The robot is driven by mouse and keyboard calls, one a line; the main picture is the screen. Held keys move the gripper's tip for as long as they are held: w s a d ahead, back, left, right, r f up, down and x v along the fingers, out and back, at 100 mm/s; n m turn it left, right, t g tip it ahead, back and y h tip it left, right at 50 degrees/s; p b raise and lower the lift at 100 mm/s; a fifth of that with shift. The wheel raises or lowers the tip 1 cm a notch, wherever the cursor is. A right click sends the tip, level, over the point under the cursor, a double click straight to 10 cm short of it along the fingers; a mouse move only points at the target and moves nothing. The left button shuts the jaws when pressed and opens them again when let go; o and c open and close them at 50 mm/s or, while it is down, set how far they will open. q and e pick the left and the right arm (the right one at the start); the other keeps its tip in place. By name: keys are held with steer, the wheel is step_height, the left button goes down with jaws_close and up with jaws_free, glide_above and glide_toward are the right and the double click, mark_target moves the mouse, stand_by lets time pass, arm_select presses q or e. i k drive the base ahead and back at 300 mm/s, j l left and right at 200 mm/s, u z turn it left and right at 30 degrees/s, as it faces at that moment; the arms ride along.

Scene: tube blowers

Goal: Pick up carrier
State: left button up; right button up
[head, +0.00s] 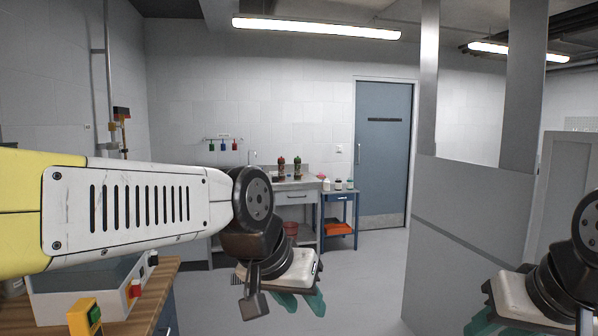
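I cannot pick out a carrier with certainty. Two dark upright cylinders, the left one (281,168) and the right one (297,168), have red and green parts and stand on the far counter by the sink; they are small in the head view. My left gripper (301,303) hangs in front of the floor at the lower middle, well short of that counter. Its teal fingers show partly below its white body, and nothing is seen in it. My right gripper (482,322) is at the lower right, its teal fingers partly cut off by the frame edge.
A wooden bench (150,290) with a grey control box (85,292) and a yellow device (84,317) is at the lower left. A blue side table (341,196) holds small bottles. A grey partition (455,235) stands at right. Floor (365,265) between is clear.

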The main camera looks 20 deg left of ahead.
mark_target(297, 177)
steer(key=u, duration=1.05)
steer(key=i+z, duration=0.25)
steer(key=i, duration=4.05)
steer(key=i+l+u, duration=0.15)
steer(key=i, duration=0.3)
steer(key=i+u, duration=0.1)
steer(key=i, duration=0.4)
steer(key=i+l+u, duration=0.15)
steer(key=i, duration=0.3)
steer(key=i+l+u, duration=0.15)
steer(key=i+l, duration=0.15)
steer(key=i, duration=0.15)
steer(key=i+l+u, duration=0.1)
steer(key=i+l, duration=0.25)
steer(key=l, duration=0.15)
